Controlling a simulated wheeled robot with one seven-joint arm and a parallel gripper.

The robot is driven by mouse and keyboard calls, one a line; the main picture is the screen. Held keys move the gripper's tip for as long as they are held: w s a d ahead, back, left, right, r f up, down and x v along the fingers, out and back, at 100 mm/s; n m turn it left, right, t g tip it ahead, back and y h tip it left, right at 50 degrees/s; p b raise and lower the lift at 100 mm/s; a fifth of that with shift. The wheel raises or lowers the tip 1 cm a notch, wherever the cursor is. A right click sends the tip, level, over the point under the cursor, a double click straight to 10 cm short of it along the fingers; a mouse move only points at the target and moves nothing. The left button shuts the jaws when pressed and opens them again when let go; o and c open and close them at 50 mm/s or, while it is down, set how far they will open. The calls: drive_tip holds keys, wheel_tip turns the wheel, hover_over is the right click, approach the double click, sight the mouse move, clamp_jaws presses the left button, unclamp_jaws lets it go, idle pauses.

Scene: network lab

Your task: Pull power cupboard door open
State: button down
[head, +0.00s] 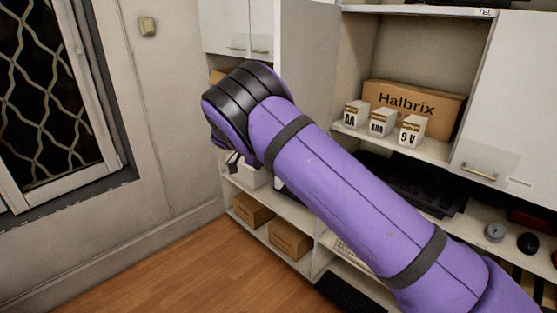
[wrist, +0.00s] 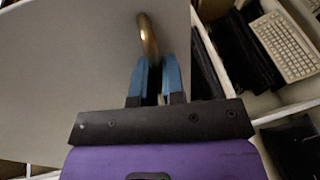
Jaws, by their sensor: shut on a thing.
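The pale grey cupboard door (head: 306,62) stands swung out at the left side of the open upper compartment in the head view. My arm hides its lower part. In the wrist view the door's flat face (wrist: 75,75) fills the left side, and its edge shows near the middle. A curved brass handle (wrist: 148,36) is on that face near the edge. My gripper (wrist: 158,72) has its blue fingers shut on the handle's lower end. In the head view my gripper (head: 233,162) is mostly hidden behind my wrist.
The open compartment holds a Halbrix box (head: 413,108) and small battery boxes (head: 382,122). A closed door with a handle (head: 480,173) is at right. Lower shelves hold cardboard boxes (head: 290,240); a keyboard (wrist: 285,45) shows in the wrist view. The wooden floor (head: 170,270) at left is clear.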

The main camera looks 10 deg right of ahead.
drive_tip(key=c, duration=1.5)
unclamp_jaws()
